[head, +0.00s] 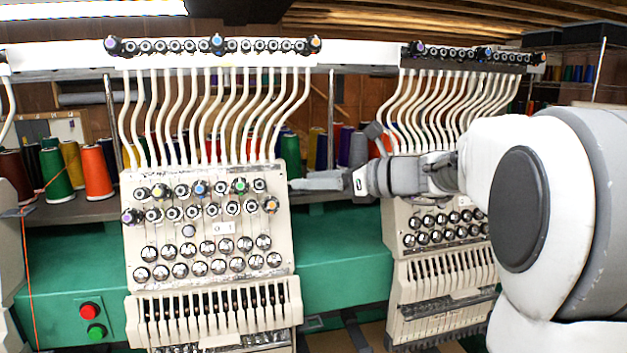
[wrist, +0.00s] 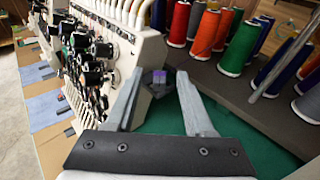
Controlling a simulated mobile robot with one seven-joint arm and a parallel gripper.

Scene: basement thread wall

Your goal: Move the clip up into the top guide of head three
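My gripper (head: 292,185) reaches left, its fingertips just off the right edge of the middle machine head (head: 210,280). In the wrist view my gripper (wrist: 155,78) is open, its two grey fingers apart. An orange thread (head: 29,280) hangs at the far left from a small dark piece (head: 14,212), too small to identify. The top guide bar (head: 215,46) with knobs runs above the white tubes. I cannot tell which head is three.
Another head (head: 445,270) stands at the right, partly behind my arm. Thread spools (head: 97,172) stand on a shelf behind the heads and fill the right of the wrist view (wrist: 238,48). Red and green buttons (head: 90,310) are on the green body. White tubes rise above each head.

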